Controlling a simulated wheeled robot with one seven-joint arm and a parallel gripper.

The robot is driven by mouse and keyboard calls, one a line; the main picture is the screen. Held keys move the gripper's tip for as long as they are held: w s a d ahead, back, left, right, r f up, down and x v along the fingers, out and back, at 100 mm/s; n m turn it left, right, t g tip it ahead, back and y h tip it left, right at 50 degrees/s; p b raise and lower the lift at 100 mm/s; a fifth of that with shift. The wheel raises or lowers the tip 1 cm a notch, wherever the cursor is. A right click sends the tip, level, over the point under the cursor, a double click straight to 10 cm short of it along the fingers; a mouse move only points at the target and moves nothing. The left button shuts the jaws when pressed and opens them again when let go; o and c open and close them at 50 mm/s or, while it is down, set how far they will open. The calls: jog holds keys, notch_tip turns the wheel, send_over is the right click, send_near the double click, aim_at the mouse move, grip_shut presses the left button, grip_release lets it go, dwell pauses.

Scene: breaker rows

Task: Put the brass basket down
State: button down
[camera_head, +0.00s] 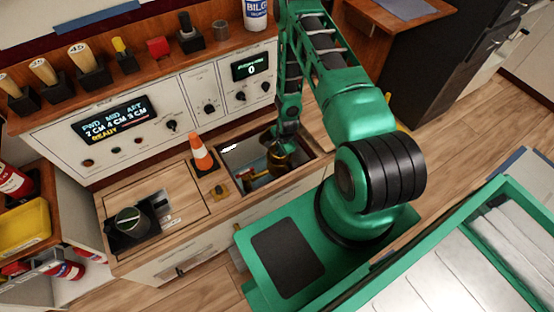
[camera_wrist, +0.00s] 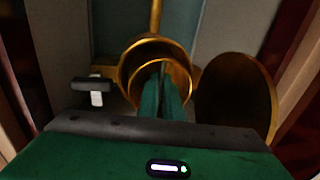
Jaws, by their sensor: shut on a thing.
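The brass basket (camera_head: 278,161) is in the open rectangular well in the counter, under my gripper (camera_head: 282,148). In the wrist view the basket (camera_wrist: 131,73) shows as a round brass rim with a second ring inside it. The green fingers of my gripper (camera_wrist: 162,98) reach into this opening, close together and shut on the basket. A round brass disc (camera_wrist: 237,95) stands to the right of the rings; I cannot tell whether it is part of the basket. The basket's underside is hidden, so I cannot tell whether it touches the well floor.
A dark cylinder (camera_head: 131,221) sits in another recess at left. The control panel (camera_head: 125,128) rises behind.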

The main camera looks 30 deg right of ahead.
jog(key=shift+f, duration=2.5)
jog(key=c, duration=1.9)
grip_release()
jog(key=shift+c, duration=0.2)
